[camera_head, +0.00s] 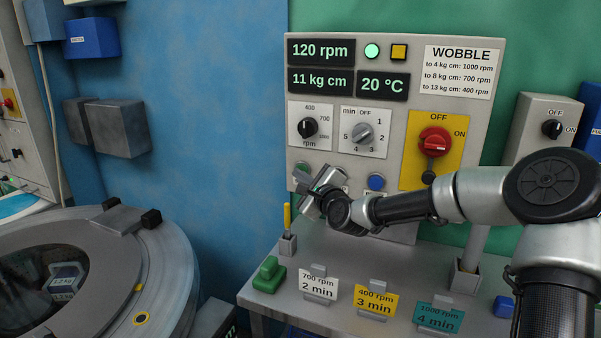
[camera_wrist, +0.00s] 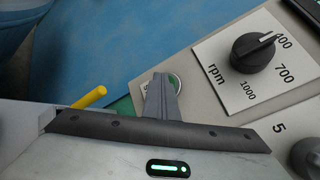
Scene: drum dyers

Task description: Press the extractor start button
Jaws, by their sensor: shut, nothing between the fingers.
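The grey control panel (camera_head: 400,95) faces me. A green button (camera_head: 301,167) sits at its lower left, below the rpm knob (camera_head: 308,127), and is partly covered by my gripper (camera_head: 318,180). In the wrist view the green button (camera_wrist: 175,82) shows just behind and beside my fingertips (camera_wrist: 160,80), with a label I cannot read fully. My gripper is shut and empty, its tips at or very near the button. I cannot tell whether they touch it. The displays read 120 rpm, 11 kg cm and 20 °C. A round green lamp (camera_head: 372,51) is lit.
A blue button (camera_head: 376,182) is right of my gripper; a red switch (camera_head: 434,142) is farther right. Below are a yellow upright stick (camera_head: 287,217), a green block (camera_head: 269,274) and several cards, including a white one (camera_head: 318,285). A round drum machine (camera_head: 170,270) stands at left.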

